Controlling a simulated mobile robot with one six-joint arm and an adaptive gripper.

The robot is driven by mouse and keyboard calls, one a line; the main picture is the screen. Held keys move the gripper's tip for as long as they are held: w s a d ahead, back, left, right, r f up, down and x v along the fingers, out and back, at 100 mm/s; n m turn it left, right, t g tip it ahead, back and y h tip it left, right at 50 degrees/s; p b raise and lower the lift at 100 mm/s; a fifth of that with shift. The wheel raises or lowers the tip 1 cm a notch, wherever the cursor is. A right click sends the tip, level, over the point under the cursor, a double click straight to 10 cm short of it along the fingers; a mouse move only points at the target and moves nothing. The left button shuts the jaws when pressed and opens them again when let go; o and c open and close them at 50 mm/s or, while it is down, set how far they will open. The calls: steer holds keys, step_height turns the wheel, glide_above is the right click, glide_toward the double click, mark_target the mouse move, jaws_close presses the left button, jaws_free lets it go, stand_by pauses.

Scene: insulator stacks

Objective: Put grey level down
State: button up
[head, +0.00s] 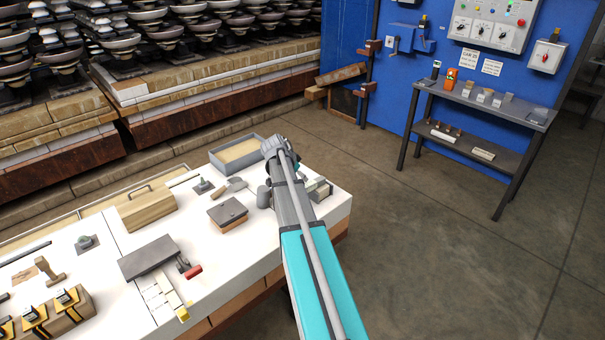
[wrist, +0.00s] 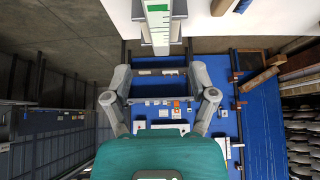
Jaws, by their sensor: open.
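My gripper (wrist: 159,88) is open in the wrist view, with its two grey fingers spread apart and nothing between them. In the head view my arm reaches over the right end of the white worktable (head: 110,222), and the fingers cannot be made out. A grey piece with a white and green marked strip (wrist: 158,28) shows beyond the fingers at the top of the wrist view; I cannot tell for sure whether it is the grey level. A small grey block (head: 319,189) sits at the table's right end, beside my arm.
The worktable carries a grey tray (head: 252,138), a wooden box (head: 147,207), a grey-lidded box (head: 228,212), a dark plate (head: 147,257) and several small tools. A dark metal table (head: 480,103) stands by the blue wall. Insulator stacks (head: 150,35) line the back left. Floor on the right is clear.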

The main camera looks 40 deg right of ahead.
steer(key=p+v, duration=0.4)
steer(key=v, duration=0.2)
steer(key=shift+p, duration=0.35)
steer(key=shift+r, duration=0.15)
stand_by(0.5)
steer(key=s+a+f+n+y, duration=0.1)
steer(key=s+a+n, duration=0.4)
steer(key=a, duration=0.7)
steer(key=s+a+f+n+y, duration=0.1)
steer(key=s+a+n+y, duration=0.2)
steer(key=a, duration=0.9)
steer(key=s+a+f+n+y, duration=0.1)
steer(key=s+a+n+y, duration=0.1)
steer(key=s+a+n, duration=0.6)
steer(key=a+n, duration=0.1)
steer(key=a, duration=0.3)
steer(key=shift+s+a+y, duration=0.25)
steer(key=shift+a+y, duration=0.05)
steer(key=shift+a, duration=0.1)
